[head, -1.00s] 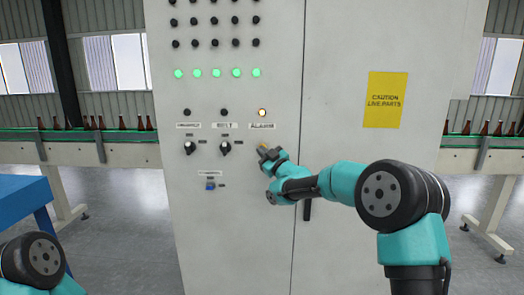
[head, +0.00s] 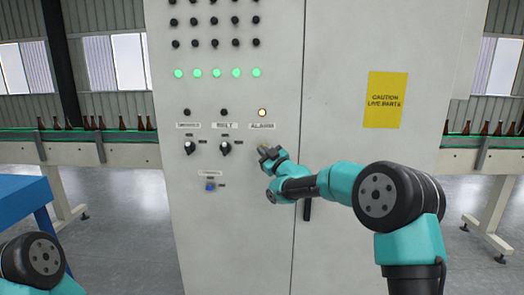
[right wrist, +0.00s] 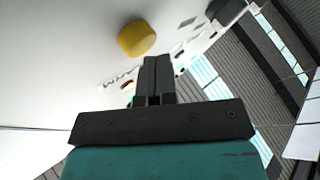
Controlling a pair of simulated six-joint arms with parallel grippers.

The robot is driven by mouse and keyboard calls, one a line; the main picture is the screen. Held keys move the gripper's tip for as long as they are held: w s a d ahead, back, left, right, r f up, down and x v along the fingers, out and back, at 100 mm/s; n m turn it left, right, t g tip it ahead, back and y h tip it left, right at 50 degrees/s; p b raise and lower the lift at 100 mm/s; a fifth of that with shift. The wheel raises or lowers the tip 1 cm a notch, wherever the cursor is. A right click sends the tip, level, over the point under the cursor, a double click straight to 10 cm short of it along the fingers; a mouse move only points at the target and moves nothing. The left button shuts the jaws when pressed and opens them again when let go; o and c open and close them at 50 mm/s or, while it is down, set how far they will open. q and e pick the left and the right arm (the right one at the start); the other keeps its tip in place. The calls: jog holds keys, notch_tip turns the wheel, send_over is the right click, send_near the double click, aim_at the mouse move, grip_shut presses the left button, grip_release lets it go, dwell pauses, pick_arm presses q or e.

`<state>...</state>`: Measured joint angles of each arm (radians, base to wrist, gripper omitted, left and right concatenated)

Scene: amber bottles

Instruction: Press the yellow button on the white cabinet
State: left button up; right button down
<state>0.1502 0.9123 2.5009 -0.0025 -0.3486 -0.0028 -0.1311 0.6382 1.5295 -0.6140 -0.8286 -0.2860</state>
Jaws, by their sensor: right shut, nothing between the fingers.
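The yellow button (right wrist: 137,38) is a round knob on the white cabinet's face (head: 245,240). In the right wrist view it shows whole, just above and left of my fingertips. In the head view it is mostly hidden behind my right gripper (head: 264,151), below the lit alarm lamp. My right gripper also shows in the right wrist view (right wrist: 157,60); its fingers are shut together and empty, close to the button. A small gap shows in the picture between tips and button; I cannot tell the depth. My left gripper is out of view.
Two black knobs (head: 190,148) (head: 225,148) and a blue button (head: 210,187) are on the panel left of my right gripper. A door handle (head: 307,209) is just below my right arm. A blue table (head: 25,205) stands at left. Conveyors with bottles run behind the cabinet.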

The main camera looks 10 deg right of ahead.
jog(key=shift+w+d, duration=0.1)
jog(key=shift+w, duration=0.35)
dwell(0.7)
jog(key=shift+s, duration=0.15)
jog(key=shift+s+a, duration=0.25)
jog(key=shift+s, duration=0.45)
jog(key=shift+s, duration=0.1)
jog(key=s, duration=0.2)
jog(key=s+a, duration=0.1)
jog(key=s, duration=0.1)
jog(key=shift+s+a, duration=0.1)
jog(key=shift+s, duration=0.25)
dwell(0.3)
dwell(0.4)
